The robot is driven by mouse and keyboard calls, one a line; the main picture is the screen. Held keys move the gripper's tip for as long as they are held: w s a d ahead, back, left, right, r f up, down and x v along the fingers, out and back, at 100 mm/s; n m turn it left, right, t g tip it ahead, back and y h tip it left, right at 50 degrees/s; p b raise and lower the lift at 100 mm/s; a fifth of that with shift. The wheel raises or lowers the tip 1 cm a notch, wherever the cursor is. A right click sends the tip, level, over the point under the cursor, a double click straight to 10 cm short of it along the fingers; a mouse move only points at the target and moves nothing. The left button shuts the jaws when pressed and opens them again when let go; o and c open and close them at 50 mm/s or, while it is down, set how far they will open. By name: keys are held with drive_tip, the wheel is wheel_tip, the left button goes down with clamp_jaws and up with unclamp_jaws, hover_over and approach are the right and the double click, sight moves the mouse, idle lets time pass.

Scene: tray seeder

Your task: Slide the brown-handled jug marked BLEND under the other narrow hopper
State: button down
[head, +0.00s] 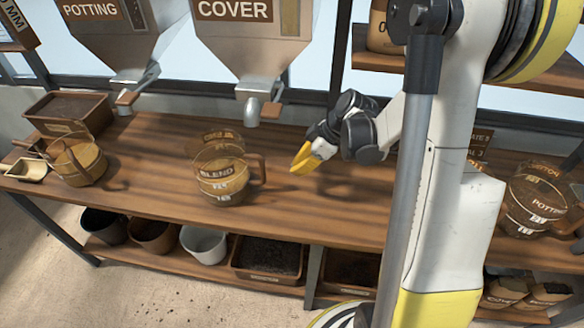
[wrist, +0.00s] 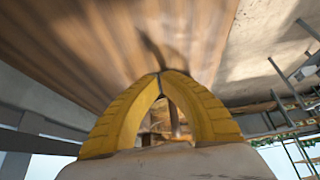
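The BLEND jug (head: 222,186) stands on the wooden bench in the head view, with its brown handle (head: 258,170) on the right.
Another jug (head: 78,162), a scoop (head: 25,170) and a soil tray (head: 70,112) are at the bench's left. A POTTING jug (head: 537,205) stands far right, beyond my arm. Pots and trays fill the lower shelf (head: 215,267). The bench (head: 335,205) is clear in front of my gripper.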

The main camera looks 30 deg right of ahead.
drive_tip(key=b+x, duration=0.2)
drive_tip(key=x, duration=0.4)
drive_tip(key=shift+f, duration=0.1)
drive_tip(key=w+a, duration=0.1)
drive_tip(key=w+a+b, duration=0.1)
drive_tip(key=shift+a, duration=0.35)
drive_tip(key=shift+w+a, duration=0.2)
drive_tip(key=shift+a, duration=0.1)
drive_tip(key=w+a, duration=0.1)
drive_tip(key=a, duration=0.1)
drive_tip(key=w+a, duration=0.3)
drive_tip(key=shift+w+a, duration=0.1)
drive_tip(key=shift+a, duration=0.25)
drive_tip(key=shift+d, duration=0.1)
